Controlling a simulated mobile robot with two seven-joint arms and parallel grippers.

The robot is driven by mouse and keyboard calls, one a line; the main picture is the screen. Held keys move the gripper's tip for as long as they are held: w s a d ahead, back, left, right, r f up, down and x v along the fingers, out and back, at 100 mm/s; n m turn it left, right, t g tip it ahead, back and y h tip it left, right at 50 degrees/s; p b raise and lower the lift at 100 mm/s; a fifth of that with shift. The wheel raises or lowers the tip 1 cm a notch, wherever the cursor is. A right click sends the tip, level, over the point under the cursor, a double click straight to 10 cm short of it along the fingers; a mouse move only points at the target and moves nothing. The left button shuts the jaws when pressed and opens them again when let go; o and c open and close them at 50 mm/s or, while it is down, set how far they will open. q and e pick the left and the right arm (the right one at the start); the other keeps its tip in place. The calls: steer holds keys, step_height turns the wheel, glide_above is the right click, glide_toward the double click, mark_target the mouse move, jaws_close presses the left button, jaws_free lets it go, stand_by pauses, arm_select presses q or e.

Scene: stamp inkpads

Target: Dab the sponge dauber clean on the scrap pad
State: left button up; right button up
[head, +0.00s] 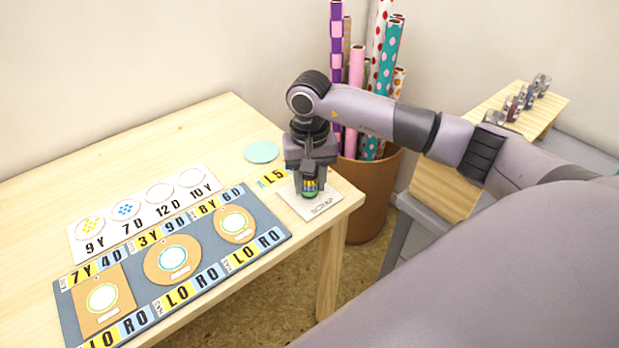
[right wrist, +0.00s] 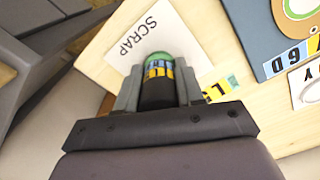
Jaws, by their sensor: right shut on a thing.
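My right gripper (head: 309,182) is shut on the sponge dauber (head: 309,187), a dark cylinder with a yellow and blue label band and a green end. In the right wrist view the dauber (right wrist: 158,75) sits between the two fingers (right wrist: 157,88), its green end over the white scrap pad (right wrist: 135,32). The scrap pad (head: 322,207) lies at the table's right corner, marked SCRAP. The dauber is upright above or on it; I cannot tell whether the green end touches the pad. My left gripper is not in view.
A blue-grey board (head: 205,257) with tan tags and a white card (head: 105,226) with dotted circles lie to the left. A mint disc (head: 262,152) lies behind the pad. A brown bin (head: 368,190) of wrapping rolls stands beyond the table's right edge. The table's back left is clear.

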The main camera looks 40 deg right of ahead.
steer(key=shift+f+b, duration=0.5)
stand_by(2.7)
steer(key=shift+r, duration=0.15)
steer(key=shift+r+p, duration=0.3)
steer(key=shift+r, duration=0.2)
steer(key=shift+r+p, duration=1.4)
steer(key=shift+r, duration=0.85)
